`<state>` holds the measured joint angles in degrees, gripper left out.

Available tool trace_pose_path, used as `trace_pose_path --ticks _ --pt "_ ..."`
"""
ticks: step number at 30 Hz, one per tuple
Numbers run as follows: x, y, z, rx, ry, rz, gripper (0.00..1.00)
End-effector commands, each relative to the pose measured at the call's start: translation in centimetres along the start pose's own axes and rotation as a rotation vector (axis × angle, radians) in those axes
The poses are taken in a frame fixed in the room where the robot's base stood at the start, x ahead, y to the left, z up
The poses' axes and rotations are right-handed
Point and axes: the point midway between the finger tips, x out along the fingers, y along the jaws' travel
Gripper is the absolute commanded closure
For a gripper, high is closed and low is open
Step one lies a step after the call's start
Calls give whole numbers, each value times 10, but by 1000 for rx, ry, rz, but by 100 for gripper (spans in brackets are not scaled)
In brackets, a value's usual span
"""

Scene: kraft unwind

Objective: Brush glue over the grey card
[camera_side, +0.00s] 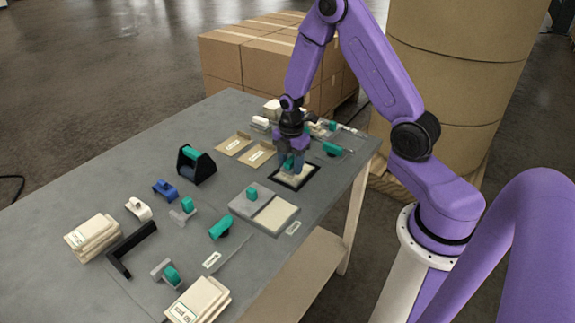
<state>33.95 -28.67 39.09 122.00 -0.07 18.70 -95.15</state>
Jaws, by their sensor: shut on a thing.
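My gripper (291,160) points down at the right part of the table, above a black-edged tray (313,182). It is shut on a small teal-handled tool (288,165). The tool's lower end is mostly hidden by the fingers, so I cannot tell whether it is a brush or touches the surface below. A pale sheet (296,179) lies inside the tray, partly hidden by my gripper. I cannot tell whether this is the grey card, or whether glue is on it.
Left of the tray is a grey plate with a teal knob (252,194) beside a cream pad (275,215). A black stand (196,168), a black angle piece (122,249) and card stacks (93,236) stand farther left. Labelled tan sheets (257,155) lie behind. Cardboard boxes (260,52) stand beyond.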

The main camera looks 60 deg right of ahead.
Motion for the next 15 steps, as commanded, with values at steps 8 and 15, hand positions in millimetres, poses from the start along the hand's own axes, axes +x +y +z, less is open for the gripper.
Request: trace_pose_path --ticks 8,15 --pt "0 -2 18 3 0 -3 98" --pt "0 -1 23 2 0 -1 98"
